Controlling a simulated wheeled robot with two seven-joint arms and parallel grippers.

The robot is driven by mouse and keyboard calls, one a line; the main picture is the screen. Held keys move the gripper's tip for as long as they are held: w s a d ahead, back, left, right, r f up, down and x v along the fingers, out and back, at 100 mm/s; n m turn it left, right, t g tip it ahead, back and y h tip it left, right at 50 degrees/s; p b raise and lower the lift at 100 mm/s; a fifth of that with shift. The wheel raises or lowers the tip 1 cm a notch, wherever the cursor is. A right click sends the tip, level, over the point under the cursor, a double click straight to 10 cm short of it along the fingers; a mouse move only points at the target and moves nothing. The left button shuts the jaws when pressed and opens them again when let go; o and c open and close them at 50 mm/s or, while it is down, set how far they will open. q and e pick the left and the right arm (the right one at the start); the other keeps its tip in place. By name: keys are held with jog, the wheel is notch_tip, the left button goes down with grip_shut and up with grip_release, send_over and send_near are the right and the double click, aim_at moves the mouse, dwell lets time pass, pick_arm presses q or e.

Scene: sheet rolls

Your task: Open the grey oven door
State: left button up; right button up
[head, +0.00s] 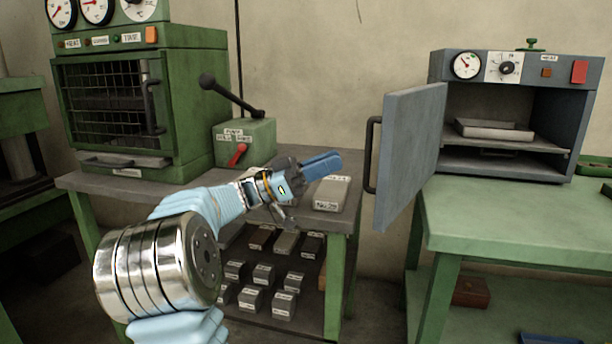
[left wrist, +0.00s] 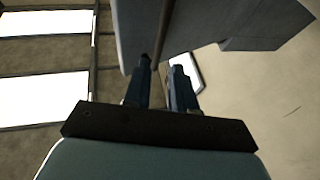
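The grey oven (head: 570,120) stands on the green table at the right. Its grey door (head: 412,150) is swung wide open to the left, and the inside shows with a tray (head: 494,129) on a rack. A dark bar handle (head: 371,155) is on the door's left-facing side. My left gripper (head: 325,163) points right toward the door, with a gap between its blue fingers and the handle. In the left wrist view, the fingers (left wrist: 163,85) are apart with nothing clearly held, and the grey door panel (left wrist: 140,30) shows beyond them. My right gripper is not in view.
A green oven (head: 125,100) and a lever box (head: 244,142) stand on the left bench (head: 120,185). A light block (head: 331,193) lies below my left gripper. Several labelled blocks fill the shelf underneath. The front of the green table (head: 520,215) is clear.

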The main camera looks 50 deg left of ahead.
pick_arm(q)
jog(key=v, duration=0.5)
jog(key=shift+s+a+b, duration=0.1)
jog(key=shift+a+b, duration=0.05)
jog(key=shift+b, duration=0.15)
